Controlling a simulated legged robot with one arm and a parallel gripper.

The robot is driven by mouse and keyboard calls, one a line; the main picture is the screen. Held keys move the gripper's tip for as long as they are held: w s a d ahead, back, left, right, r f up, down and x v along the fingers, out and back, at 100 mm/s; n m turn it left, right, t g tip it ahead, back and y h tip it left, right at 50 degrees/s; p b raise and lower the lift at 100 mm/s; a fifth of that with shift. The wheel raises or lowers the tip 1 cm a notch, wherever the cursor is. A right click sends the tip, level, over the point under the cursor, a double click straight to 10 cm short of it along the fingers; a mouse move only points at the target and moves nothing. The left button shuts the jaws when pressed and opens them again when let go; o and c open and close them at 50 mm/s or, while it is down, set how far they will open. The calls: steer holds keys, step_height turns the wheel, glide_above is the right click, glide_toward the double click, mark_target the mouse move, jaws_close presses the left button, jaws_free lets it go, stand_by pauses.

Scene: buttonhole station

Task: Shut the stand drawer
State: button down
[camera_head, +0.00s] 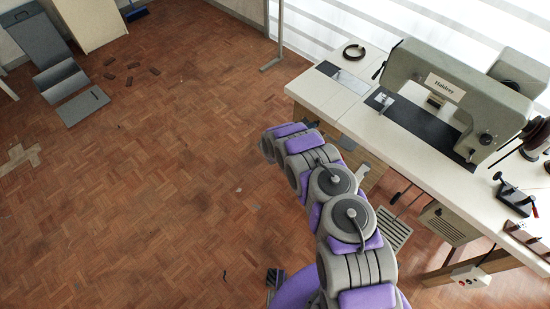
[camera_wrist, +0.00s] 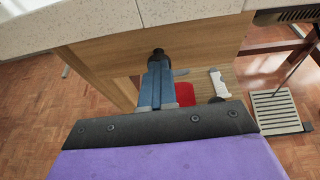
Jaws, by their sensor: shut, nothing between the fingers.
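The wooden stand drawer (camera_head: 376,175) sticks out, open, from under the front of the white-topped sewing table, partly hidden by my arm. In the wrist view, the drawer's wooden inside (camera_wrist: 202,84) shows below the table, with a red item (camera_wrist: 185,94) and a white-handled item (camera_wrist: 219,84) in it. My gripper (camera_wrist: 158,54) is shut and empty, its dark tip in front of the wooden panel under the tabletop. I cannot tell whether it touches.
The table (camera_head: 318,90) carries a sewing machine (camera_head: 450,90), a dark ring (camera_head: 354,51) and a clamp-like tool (camera_head: 516,197). A slatted grate (camera_wrist: 276,110) lies on the floor right of the drawer. Open parquet floor (camera_head: 160,200) spreads to the left.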

steer(key=shift+w+d+r, duration=0.2)
steer(key=shift+w+r, duration=0.05)
steer(key=shift+r, duration=0.05)
steer(key=shift+s, duration=0.1)
steer(key=f+p+v, duration=0.1)
steer(key=p+v, duration=0.1)
steer(key=v, duration=1.1)
steer(key=shift+s+a+f+p, duration=0.2)
steer(key=shift+s+a+p, duration=0.15)
steer(key=shift+s, duration=0.25)
